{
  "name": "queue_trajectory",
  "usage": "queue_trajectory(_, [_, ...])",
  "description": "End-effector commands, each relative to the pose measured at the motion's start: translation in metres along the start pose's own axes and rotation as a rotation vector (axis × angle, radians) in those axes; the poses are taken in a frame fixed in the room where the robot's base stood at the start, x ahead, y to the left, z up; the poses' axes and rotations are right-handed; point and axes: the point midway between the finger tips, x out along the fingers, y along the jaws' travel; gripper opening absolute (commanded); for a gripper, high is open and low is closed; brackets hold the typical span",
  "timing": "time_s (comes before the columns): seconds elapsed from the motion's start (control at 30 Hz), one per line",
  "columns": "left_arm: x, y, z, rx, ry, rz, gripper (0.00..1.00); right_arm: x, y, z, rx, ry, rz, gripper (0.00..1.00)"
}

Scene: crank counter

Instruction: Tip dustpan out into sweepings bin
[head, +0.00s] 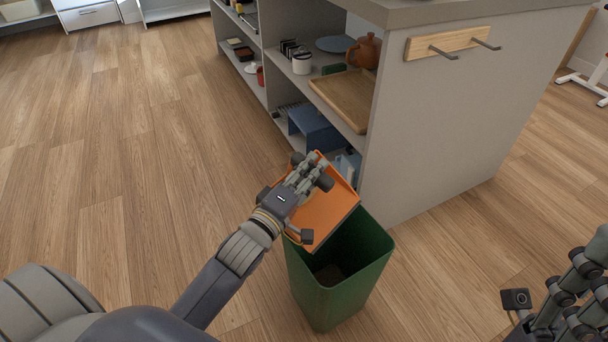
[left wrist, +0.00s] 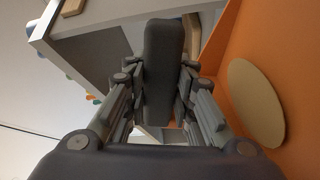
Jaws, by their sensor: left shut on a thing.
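The orange dustpan (head: 328,212) is tilted over the green bin (head: 345,300), above its open top at the left and back. My left gripper (head: 312,176) is shut on its dark handle, which shows between the fingers in the left wrist view (left wrist: 164,70). The dustpan's orange face (left wrist: 285,50) fills the right of that view, with a pale oval patch (left wrist: 256,103) on it. A brownish patch (head: 330,274) lies at the bottom of the bin. My right gripper (head: 575,300) is at the lower right, apart from both; its jaw opening is unclear.
A grey counter (head: 450,130) with open shelves stands just behind the bin. Its shelves hold a wooden tray (head: 345,95), a brown teapot (head: 365,50) and a blue step-like item (head: 315,128). A wooden hook rail (head: 447,42) is on its end. The floor at left is clear.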

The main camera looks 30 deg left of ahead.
Motion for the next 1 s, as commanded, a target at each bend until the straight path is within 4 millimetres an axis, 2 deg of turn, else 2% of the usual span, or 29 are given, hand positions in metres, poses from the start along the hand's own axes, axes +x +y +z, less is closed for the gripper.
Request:
queue_trajectory(0.23, [-0.002,0.019,0.016,0.170,0.000,0.026,0.00,-0.011,0.000,0.003,0.000,0.000,0.000,0.45])
queue_trajectory(0.3, [-0.003,0.025,0.022,0.215,0.001,0.030,0.00,-0.004,0.000,0.001,0.000,0.000,0.000,0.45])
queue_trajectory(0.8, [-0.009,0.049,0.065,0.556,0.002,0.076,0.00,0.010,0.000,-0.002,0.000,-0.001,0.000,0.45])
queue_trajectory(1.0, [-0.011,0.048,0.085,0.693,0.001,0.094,0.00,0.007,0.000,-0.001,0.000,-0.001,0.000,0.45])
